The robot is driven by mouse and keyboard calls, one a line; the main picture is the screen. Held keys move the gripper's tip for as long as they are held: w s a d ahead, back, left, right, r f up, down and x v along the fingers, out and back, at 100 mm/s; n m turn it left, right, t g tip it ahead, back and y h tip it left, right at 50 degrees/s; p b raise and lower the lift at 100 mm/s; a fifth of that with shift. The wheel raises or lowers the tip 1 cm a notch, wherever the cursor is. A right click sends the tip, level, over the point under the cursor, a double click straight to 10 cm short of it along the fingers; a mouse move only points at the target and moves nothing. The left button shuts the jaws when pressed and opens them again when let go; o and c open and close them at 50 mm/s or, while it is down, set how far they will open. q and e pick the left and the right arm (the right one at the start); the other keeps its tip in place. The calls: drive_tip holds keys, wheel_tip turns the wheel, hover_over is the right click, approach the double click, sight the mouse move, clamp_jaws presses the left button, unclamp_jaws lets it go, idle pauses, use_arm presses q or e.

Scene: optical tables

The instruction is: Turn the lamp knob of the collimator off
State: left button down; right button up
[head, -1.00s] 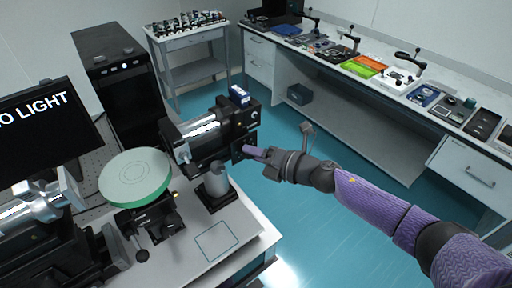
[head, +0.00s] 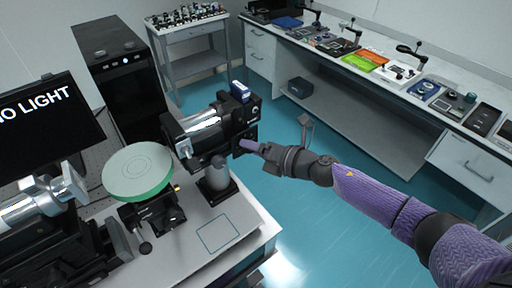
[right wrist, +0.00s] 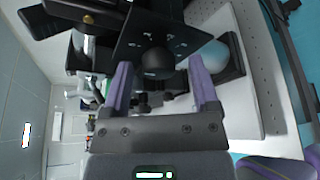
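The collimator (head: 203,128), a black and silver cylinder on a post, stands on the near table. Its black end plate (right wrist: 188,32) and round black lamp knob (right wrist: 156,62) show in the right wrist view. My right gripper (head: 246,145) is at the collimator's right end. In the right wrist view its two purple fingers (right wrist: 160,84) are apart, one on each side of the knob, with visible gaps; I see no contact. The knob is hard to make out in the head view. My left gripper is not in view.
A monitor (head: 38,120) at left shows "NO LIGHT". A pale green disc (head: 137,170) on a mount stands left of the collimator. The blue floor (head: 330,235) is open to the right.

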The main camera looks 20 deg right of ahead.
drive_tip(key=b+v, duration=0.1)
drive_tip(key=v, duration=0.9)
